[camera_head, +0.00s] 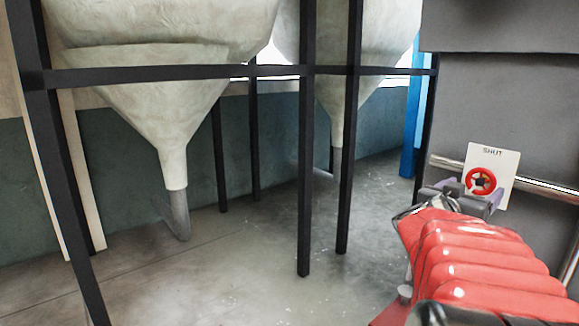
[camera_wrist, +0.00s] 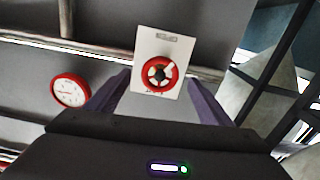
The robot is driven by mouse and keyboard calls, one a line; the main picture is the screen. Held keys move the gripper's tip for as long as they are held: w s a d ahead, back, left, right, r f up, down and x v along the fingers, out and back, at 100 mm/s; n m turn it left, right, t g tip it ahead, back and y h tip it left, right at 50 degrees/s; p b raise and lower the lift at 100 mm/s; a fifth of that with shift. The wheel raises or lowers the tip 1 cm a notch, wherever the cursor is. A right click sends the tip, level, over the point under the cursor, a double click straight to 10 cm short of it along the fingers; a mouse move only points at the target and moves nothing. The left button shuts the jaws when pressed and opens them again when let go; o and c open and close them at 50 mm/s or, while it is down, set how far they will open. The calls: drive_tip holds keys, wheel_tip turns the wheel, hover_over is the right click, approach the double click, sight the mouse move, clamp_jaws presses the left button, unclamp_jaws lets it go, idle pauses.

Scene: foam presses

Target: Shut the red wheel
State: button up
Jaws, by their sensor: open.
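The red wheel (camera_head: 480,181) is a small ring with spokes on a white plate (camera_head: 502,165) marked "SHUT" at its top, on the right in the head view. In the wrist view the wheel (camera_wrist: 159,73) is near the top middle, on its white plate (camera_wrist: 146,42), with a pale mark on its upper right. My gripper (camera_head: 463,195) is just in front of the wheel and plate. In the wrist view its two purple-grey fingers (camera_wrist: 157,92) are spread to either side below the wheel, with nothing between them. I cannot tell whether they touch the plate.
A metal pipe (camera_head: 540,187) runs behind the plate along a grey panel (camera_head: 500,100). A red-rimmed gauge (camera_wrist: 69,90) is left of the wheel in the wrist view. Pale hoppers (camera_head: 150,90) stand in a dark frame (camera_head: 306,150); the floor (camera_head: 240,270) between is clear.

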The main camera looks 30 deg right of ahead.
sight(480, 184)
drive_tip(key=shift+w+d, duration=0.25)
drive_tip(key=shift+d, duration=1.25)
drive_tip(key=shift+w+d, duration=0.2)
drive_tip(key=shift+d, duration=1.3)
drive_tip(key=shift+c, duration=0.7)
drive_tip(key=c, duration=0.9)
drive_tip(key=shift+a, duration=0.2)
